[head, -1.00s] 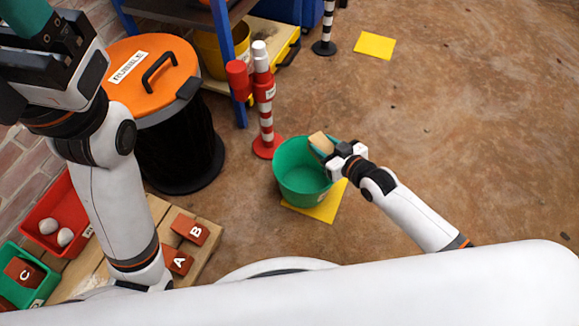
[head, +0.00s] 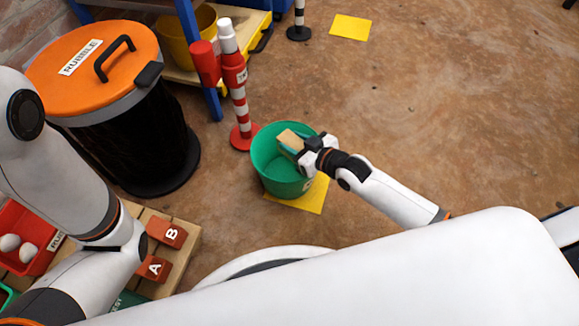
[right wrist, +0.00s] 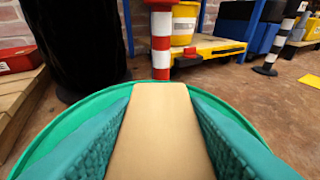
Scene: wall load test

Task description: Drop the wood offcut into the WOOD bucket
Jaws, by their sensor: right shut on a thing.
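The wood offcut (head: 289,139) is a light tan block held in my right gripper (head: 302,147). The gripper is shut on it, over the mouth of a green bucket (head: 285,187). In the right wrist view, the offcut (right wrist: 160,130) lies between the two teal finger pads, with the green bucket's rim (right wrist: 90,103) around and below it. The bucket stands on a yellow floor square; a label on its front is mostly hidden, so I cannot read it. My left arm shows at the left, but its gripper is out of view.
A black bin with an orange lid (head: 80,50) stands at the left. A red-and-white post (head: 240,105) stands just behind the bucket. A pallet (head: 185,245) with red blocks A and B is at the lower left. Open floor lies to the right.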

